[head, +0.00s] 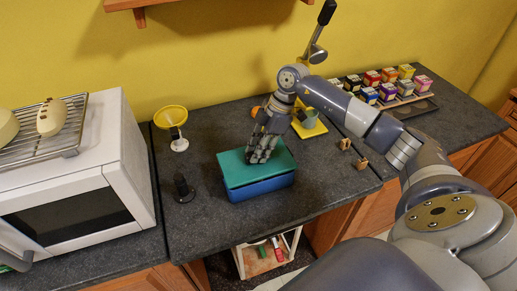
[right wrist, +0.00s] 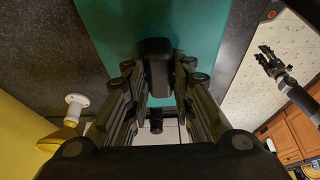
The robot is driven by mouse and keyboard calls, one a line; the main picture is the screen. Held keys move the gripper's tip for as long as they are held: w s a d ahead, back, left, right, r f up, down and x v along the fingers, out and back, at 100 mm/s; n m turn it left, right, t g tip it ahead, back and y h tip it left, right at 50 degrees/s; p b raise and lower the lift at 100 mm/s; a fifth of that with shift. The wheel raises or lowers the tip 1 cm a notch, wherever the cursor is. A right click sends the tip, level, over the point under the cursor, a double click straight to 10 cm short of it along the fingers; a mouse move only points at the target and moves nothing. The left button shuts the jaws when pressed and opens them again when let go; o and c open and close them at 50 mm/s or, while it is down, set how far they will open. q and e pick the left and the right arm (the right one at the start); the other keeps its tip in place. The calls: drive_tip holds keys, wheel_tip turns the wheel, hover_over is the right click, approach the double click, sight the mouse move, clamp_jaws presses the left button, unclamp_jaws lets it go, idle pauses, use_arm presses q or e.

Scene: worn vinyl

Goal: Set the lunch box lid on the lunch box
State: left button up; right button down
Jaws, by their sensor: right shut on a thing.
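The teal lunch box lid (head: 235,171) lies level over the blue lunch box (head: 262,188) on the dark counter. Its edges look roughly lined up with the box, and I cannot tell whether a thin gap is left. My right gripper (head: 262,154) comes down from above onto the middle of the lid. In the right wrist view the lid (right wrist: 105,20) spreads below the fingers, which are shut on its dark handle (right wrist: 155,65). My left gripper (right wrist: 265,58) shows small at the right of that view, its fingers apart and empty, away from the lid.
A yellow-topped white stand (head: 172,120) and a small dark object (head: 183,188) stand left of the box. A white microwave (head: 85,180) is further left. A yellow lever device (head: 310,120) stands behind my right arm, with a rack of small boxes (head: 385,85) to the right.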

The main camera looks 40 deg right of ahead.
drive_tip(key=shift+f, duration=0.65)
idle(0.5)
drive_tip(key=c, duration=1.3)
unclamp_jaws()
drive_tip(key=shift+o, duration=0.4)
drive_tip(key=o, duration=1.2)
drive_tip(key=shift+r, duration=0.1)
drive_tip(key=shift+p+v, duration=2.45)
drive_tip(key=shift+v, duration=1)
drive_tip(key=shift+d, duration=0.1)
